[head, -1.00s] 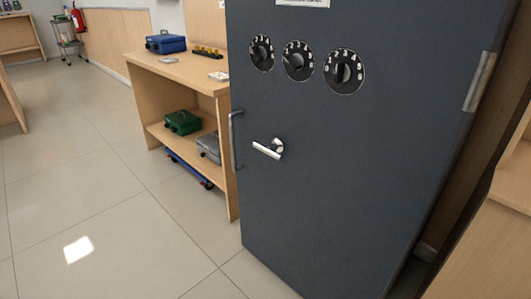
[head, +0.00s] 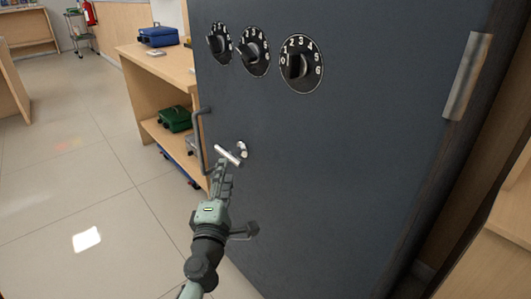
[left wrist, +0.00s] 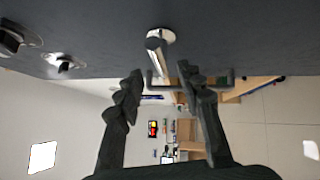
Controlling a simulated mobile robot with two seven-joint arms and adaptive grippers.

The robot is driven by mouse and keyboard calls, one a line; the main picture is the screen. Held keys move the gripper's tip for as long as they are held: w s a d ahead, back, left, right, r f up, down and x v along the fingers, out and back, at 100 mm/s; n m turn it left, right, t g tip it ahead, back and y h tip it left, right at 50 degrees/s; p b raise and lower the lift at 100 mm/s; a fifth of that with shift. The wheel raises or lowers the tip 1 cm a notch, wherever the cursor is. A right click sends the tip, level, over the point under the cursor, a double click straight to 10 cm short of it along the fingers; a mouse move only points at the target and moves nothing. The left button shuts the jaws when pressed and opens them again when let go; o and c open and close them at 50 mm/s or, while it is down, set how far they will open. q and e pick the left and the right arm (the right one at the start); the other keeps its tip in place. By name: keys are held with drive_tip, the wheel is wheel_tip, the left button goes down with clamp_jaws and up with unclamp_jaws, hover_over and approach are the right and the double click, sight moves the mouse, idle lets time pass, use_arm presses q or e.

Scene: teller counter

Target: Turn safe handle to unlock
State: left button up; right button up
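The dark grey safe (head: 330,170) stands upright with its door facing me. Its silver lever handle (head: 228,154) sticks out at the door's left side and slants down to the right. My left gripper (head: 222,168) is just below the lever, fingers pointing up at it. My right gripper is not in view.
A grey pull bar (head: 199,140) sits left of the lever. Several number dials (head: 301,63) are above it. A wooden shelf unit (head: 165,72) with a blue box (head: 158,37) and a green box (head: 174,119) stands left of the safe. The floor at left is clear.

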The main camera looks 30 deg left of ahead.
sight(228, 155)
use_arm(q)
drive_tip(key=x, duration=0.2)
drive_tip(key=p+x, duration=0.1)
drive_tip(key=x, duration=0.4)
drive_tip(key=shift+w+a, duration=0.25)
drive_tip(key=shift+a, duration=0.15)
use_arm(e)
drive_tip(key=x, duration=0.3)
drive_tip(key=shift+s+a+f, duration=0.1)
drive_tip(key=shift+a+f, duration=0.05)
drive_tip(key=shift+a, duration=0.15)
use_arm(q)
clamp_jaws()
